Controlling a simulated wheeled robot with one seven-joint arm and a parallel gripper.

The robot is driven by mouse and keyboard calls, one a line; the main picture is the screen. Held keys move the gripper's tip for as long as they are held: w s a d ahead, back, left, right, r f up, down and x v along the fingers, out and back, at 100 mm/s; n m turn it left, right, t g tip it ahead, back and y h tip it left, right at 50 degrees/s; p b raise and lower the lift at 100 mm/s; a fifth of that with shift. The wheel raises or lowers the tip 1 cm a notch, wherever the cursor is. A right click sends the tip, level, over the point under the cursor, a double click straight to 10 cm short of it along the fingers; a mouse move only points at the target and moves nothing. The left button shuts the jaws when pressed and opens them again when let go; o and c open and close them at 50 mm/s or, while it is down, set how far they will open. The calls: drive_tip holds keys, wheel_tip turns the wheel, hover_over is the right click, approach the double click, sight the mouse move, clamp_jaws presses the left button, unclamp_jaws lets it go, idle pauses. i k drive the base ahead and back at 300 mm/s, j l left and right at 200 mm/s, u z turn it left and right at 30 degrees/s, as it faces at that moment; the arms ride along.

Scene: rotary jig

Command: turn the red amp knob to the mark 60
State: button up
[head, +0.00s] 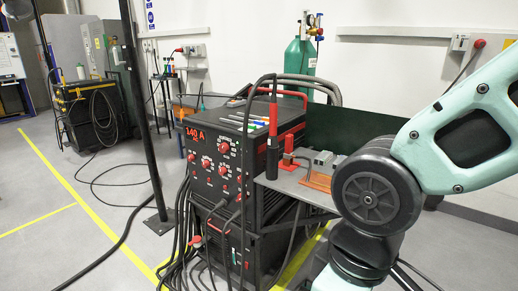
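A black welding machine (232,185) with red trim stands in the middle of the head view. Its front panel faces left and has a lit red display (194,133) that seems to read 140 A. Several small red knobs sit below and right of the display, one of them a red knob (206,162) near the panel's middle. I cannot tell which one is the amp knob, and their pointers and marks are too small to read. My gripper is not in view; only part of my arm shows at the right.
Several cables hang from the machine's lower front and lie on the floor. A dark post (142,110) stands left of the machine. A side shelf (300,186) with clamps and a torch projects right. A green gas cylinder (299,65) stands behind. Floor at the left is mostly clear.

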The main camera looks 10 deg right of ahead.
sight(223, 148)
drive_tip(key=i+j+z, duration=0.15)
drive_tip(key=i, duration=0.4)
drive_tip(key=i+j+z, duration=0.1)
drive_tip(key=i+j, duration=0.35)
drive_tip(key=i, duration=0.05)
